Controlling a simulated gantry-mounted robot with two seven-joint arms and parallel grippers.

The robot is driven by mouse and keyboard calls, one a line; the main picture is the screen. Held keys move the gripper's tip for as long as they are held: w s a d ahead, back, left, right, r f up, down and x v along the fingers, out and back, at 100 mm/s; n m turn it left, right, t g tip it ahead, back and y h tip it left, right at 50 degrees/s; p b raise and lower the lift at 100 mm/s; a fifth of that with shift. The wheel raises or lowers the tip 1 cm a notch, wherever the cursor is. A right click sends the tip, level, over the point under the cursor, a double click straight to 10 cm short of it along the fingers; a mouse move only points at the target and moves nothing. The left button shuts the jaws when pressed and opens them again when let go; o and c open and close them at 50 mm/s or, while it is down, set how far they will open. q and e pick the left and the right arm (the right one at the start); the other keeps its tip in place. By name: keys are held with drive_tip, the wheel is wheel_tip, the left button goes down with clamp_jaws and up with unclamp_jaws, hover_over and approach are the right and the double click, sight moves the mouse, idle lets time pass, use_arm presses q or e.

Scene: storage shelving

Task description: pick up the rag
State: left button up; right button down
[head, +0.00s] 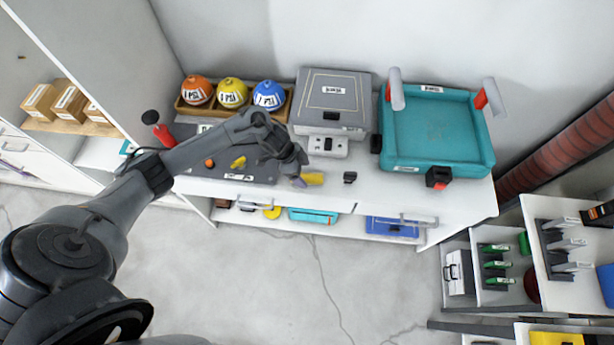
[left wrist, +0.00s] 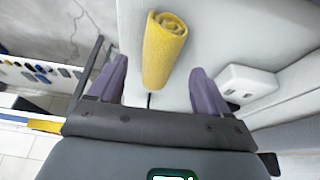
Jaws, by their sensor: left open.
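The rag is a rolled yellow cloth (left wrist: 163,50) lying on the white tabletop in the left wrist view. In the head view the rag (head: 313,179) shows small beside my gripper, near the table's front edge. My left gripper (left wrist: 157,88) is open, with its two purple fingers apart. The near end of the rag lies between the fingertips in the picture, and I see no contact. In the head view my left gripper (head: 300,181) is low over the tabletop and hides part of the rag. My right gripper is not in view.
A grey case (head: 334,97) and a white socket block (head: 328,146) stand behind the rag. A teal tray (head: 437,135) is at the right, a small black object (head: 350,177) nearer. A dark mat (head: 215,170) with small items lies left. Bare tabletop (head: 385,190) is free to the right.

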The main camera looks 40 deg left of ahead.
sight(307, 177)
use_arm(q)
drive_tip(key=shift+x, duration=1.25)
drive_tip(key=shift+f, duration=0.15)
drive_tip(key=c, duration=1.1)
